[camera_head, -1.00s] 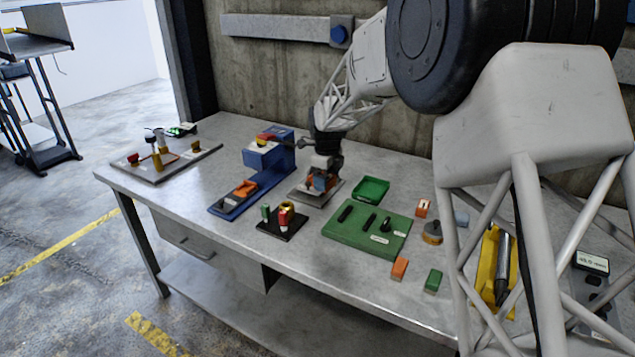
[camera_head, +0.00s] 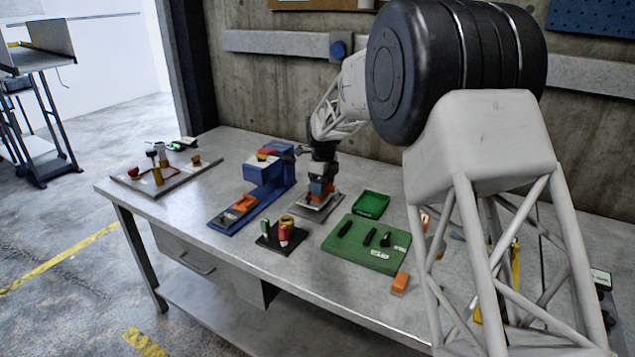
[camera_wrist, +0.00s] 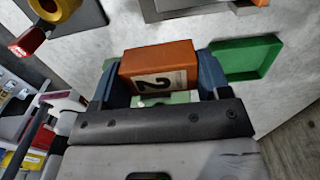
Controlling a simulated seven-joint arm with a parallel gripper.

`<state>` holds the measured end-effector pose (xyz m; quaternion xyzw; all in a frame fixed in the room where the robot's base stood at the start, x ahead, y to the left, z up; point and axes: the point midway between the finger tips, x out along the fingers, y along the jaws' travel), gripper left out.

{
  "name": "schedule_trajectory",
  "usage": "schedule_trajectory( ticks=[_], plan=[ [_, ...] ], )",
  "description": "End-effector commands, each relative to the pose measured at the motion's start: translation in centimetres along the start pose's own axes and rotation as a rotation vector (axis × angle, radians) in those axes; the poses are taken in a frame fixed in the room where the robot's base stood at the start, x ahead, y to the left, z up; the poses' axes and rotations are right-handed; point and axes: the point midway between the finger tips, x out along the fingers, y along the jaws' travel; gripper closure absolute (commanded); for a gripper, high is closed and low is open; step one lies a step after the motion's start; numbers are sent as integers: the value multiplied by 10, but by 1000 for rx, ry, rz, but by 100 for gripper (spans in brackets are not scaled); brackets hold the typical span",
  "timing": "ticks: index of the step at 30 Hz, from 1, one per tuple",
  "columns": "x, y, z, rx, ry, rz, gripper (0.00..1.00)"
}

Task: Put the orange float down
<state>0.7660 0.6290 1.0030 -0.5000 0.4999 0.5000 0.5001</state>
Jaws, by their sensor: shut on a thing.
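The orange float (camera_wrist: 160,66) is a block with a white label marked 2. In the wrist view it sits between the two blue fingers of my gripper (camera_wrist: 160,78), which is shut on it. In the head view my gripper (camera_head: 319,190) points down over a grey plate (camera_head: 300,204) near the back middle of the bench, with the orange float (camera_head: 323,184) partly hidden by the fingers. I cannot tell whether the float touches the plate.
A blue stand (camera_head: 270,178) is left of the gripper. A green tray (camera_head: 371,204) and a green board (camera_head: 347,249) with black pieces are to the right. A black base (camera_head: 268,243) with coloured parts is in front. An orange block (camera_head: 399,284) lies near the front edge.

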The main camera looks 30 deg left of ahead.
Motion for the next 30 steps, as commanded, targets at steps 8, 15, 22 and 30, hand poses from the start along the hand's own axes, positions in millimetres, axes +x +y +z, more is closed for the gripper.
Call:
schedule_trajectory(
  ticks=[8, 15, 22, 30],
  plan=[
    [4, -25, 21, 0, 0, 0, 55],
    [6, -45, 37, 0, 0, -1, 55],
    [9, -63, 52, 0, 1, 1, 55],
    [9, -74, 60, 0, 0, 0, 55]
  ],
)
